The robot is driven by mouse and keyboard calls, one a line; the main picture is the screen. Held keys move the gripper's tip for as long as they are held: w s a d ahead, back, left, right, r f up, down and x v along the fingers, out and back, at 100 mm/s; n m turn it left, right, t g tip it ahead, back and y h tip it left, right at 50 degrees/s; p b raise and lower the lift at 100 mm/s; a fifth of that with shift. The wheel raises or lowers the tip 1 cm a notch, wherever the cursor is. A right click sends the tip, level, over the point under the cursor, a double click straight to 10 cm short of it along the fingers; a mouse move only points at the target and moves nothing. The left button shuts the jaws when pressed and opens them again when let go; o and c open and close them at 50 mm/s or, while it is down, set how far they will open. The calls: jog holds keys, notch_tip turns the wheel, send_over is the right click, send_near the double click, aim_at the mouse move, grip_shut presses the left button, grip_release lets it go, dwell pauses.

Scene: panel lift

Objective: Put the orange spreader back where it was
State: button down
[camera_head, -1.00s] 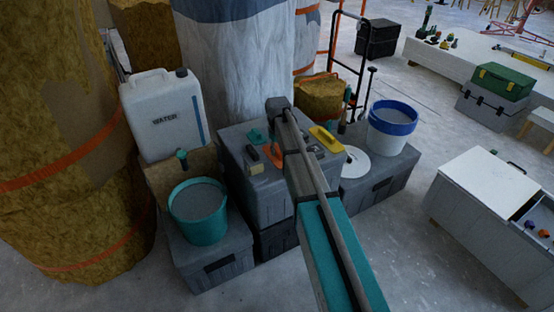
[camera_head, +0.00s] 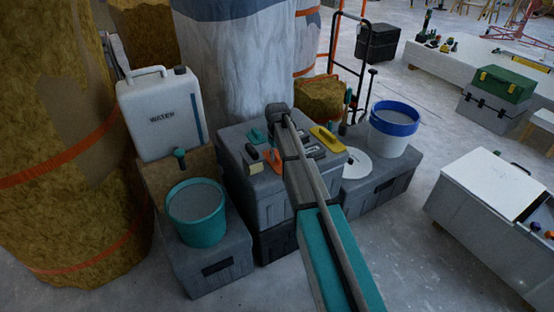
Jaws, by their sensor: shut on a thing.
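The orange spreader (camera_head: 272,160) shows at the left edge of my forearm, over the grey toolbox lid (camera_head: 232,137). My arm reaches in from the bottom and its dark wrist ends above the lid. My gripper (camera_head: 271,146) points down below the wrist, small, dark and partly hidden. It is shut on the orange spreader. I cannot tell whether the spreader touches the lid. A teal tool (camera_head: 257,136) and a small dark block with a pale end (camera_head: 254,153) lie left of it. A yellow float (camera_head: 326,138) lies on the lid to the right.
A teal bucket (camera_head: 196,212) stands on a grey box at the left, with a white water jug (camera_head: 160,115) behind it. A blue-rimmed bucket (camera_head: 393,128) and a white disc (camera_head: 356,163) are right of the toolbox. A wrapped column (camera_head: 235,60) stands close behind.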

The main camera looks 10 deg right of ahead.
aim_at(277, 154)
jog(key=shift+f, duration=0.25)
jog(key=shift+c, duration=2.2)
grip_release()
jog(key=shift+r, duration=0.25)
notch_tip(277, 154, up, 12)
jog(key=p, duration=1.2)
jog(key=s+m, duration=0.3)
jog(key=s, duration=2.5)
jog(key=shift+s+m, duration=0.3)
jog(key=shift+s, duration=0.1)
